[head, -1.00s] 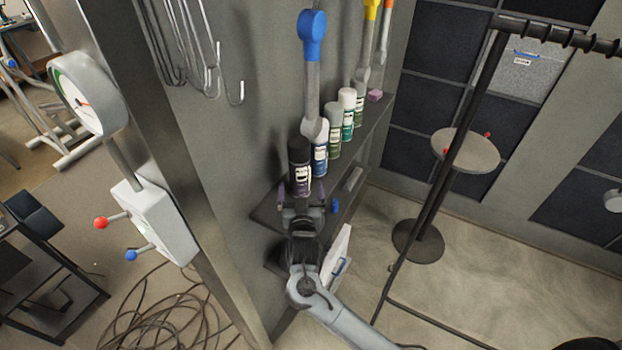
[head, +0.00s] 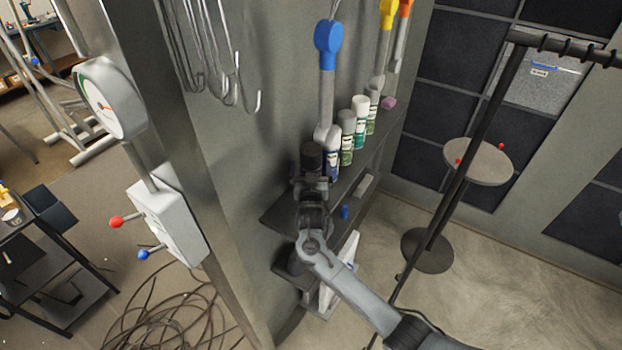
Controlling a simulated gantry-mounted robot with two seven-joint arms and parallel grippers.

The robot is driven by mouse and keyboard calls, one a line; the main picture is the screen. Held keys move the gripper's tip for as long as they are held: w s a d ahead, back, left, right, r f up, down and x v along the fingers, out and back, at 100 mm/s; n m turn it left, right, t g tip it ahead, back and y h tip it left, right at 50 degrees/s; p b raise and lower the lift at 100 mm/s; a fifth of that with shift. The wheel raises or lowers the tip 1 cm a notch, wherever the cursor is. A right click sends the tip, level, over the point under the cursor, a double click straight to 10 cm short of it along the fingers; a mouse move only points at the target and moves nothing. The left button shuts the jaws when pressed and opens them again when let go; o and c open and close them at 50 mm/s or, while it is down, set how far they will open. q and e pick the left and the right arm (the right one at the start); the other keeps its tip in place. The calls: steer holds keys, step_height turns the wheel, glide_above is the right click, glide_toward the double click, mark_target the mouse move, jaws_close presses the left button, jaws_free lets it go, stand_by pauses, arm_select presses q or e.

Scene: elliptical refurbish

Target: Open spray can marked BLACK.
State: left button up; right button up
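The black spray can (head: 312,155) is at the near end of a row of cans on the wall shelf (head: 274,214). Only its dark upper part shows; my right gripper (head: 312,182) covers the rest, including any label. The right arm comes in from the lower right, with the gripper close against the can's front. Its fingertips are hidden or too dark to make out, so I cannot tell whether they close on the can. My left gripper is out of view.
A white-and-blue can (head: 333,165) stands just behind the black one, then several green cans (head: 347,150). A blue-handled tool (head: 327,75) hangs above the row. A small blue object (head: 344,212) is below. A black stand (head: 477,150) rises at right.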

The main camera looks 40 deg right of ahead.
mark_target(312, 151)
steer(key=shift+w+d, duration=0.15)
steer(key=shift+c, duration=0.4)
steer(key=c, duration=1.3)
steer(key=shift+r, duration=0.1)
steer(key=r, duration=0.6)
steer(key=shift+s+r+b, duration=0.2)
steer(key=shift+r+b, duration=0.15)
steer(key=shift+b, duration=0.05)
steer(key=s+d+b, duration=0.1)
steer(key=s+d, duration=0.2)
steer(key=s, duration=0.6)
steer(key=s+d+b, duration=0.1)
steer(key=s+d, duration=0.2)
steer(key=s, duration=0.6)
steer(key=shift+s+d, duration=0.25)
steer(key=shift+d, duration=0.1)
